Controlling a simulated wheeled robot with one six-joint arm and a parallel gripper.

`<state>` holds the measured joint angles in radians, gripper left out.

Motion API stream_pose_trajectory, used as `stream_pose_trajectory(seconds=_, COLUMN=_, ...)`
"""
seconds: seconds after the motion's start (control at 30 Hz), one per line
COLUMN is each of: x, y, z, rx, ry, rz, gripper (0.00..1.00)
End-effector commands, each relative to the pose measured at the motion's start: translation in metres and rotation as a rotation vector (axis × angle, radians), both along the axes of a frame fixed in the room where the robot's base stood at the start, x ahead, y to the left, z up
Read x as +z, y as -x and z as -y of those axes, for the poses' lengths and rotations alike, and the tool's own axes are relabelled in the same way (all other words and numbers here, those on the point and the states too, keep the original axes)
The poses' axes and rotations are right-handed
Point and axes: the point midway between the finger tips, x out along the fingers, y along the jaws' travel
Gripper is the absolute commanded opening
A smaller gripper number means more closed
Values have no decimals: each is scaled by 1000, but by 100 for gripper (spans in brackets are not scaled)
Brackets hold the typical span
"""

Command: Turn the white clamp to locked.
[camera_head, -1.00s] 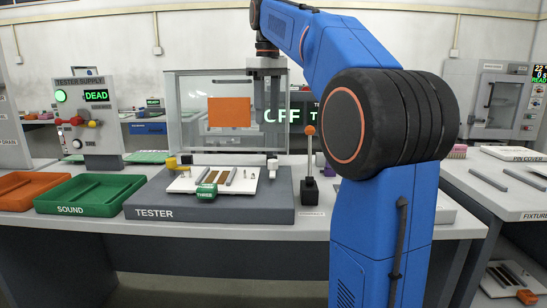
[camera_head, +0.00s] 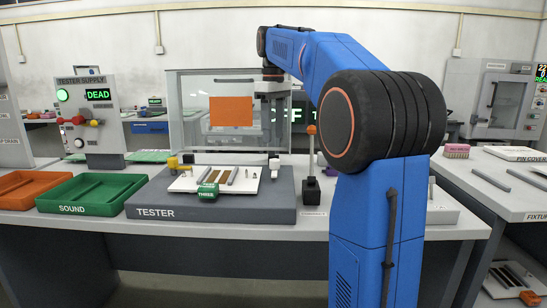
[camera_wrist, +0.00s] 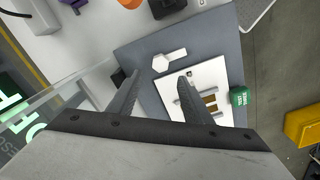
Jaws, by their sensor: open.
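The tester (camera_head: 210,214) is a grey base with a white board (camera_head: 182,184) on top, also in the wrist view (camera_wrist: 220,75). The white clamp (camera_head: 273,164) sits at the right back corner of the base. In the wrist view the white clamp (camera_wrist: 165,62) has a six-sided head and a short arm lying beside the board's edge, not across it. My gripper (camera_head: 272,146) points down above the clamp. In the wrist view my gripper (camera_wrist: 158,77) is open and empty, with the clamp just beyond its fingertips. A yellow clamp (camera_head: 172,163) stands at the left.
A clear panel with an orange patch (camera_head: 231,111) stands behind the tester. A black post with an orange knob (camera_head: 311,160) stands close right of the white clamp. A green tray (camera_head: 90,195) and an orange tray (camera_head: 28,190) lie left. The supply box reads DEAD (camera_head: 97,94).

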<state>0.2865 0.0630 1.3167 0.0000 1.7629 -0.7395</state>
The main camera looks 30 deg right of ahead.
Motion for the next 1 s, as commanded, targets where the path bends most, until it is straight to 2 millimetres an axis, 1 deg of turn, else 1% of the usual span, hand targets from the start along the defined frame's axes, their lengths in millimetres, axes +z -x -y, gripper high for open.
stream_pose_trajectory(seconds=0.1, x=-21, y=1, z=0, rx=0, ry=0, rz=-1, gripper=45)
stream_pose_trajectory(seconds=0.3, x=-54, y=1, z=0, rx=0, ry=0, rz=-1, gripper=45)
stream_pose_trajectory(seconds=0.5, x=-77, y=0, z=0, rx=0, ry=0, rz=0, gripper=45)
stream_pose_trajectory(seconds=0.7, x=-86, y=0, z=0, rx=0, ry=0, rz=0, gripper=45)
stream_pose_trajectory(seconds=0.93, x=-86, y=0, z=0, rx=0, ry=0, rz=1, gripper=45)
stream_pose_trajectory(seconds=0.97, x=-86, y=0, z=0, rx=0, ry=0, rz=1, gripper=41)
stream_pose_trajectory(seconds=1.0, x=-86, y=0, z=0, rx=0, ry=0, rz=1, gripper=31)
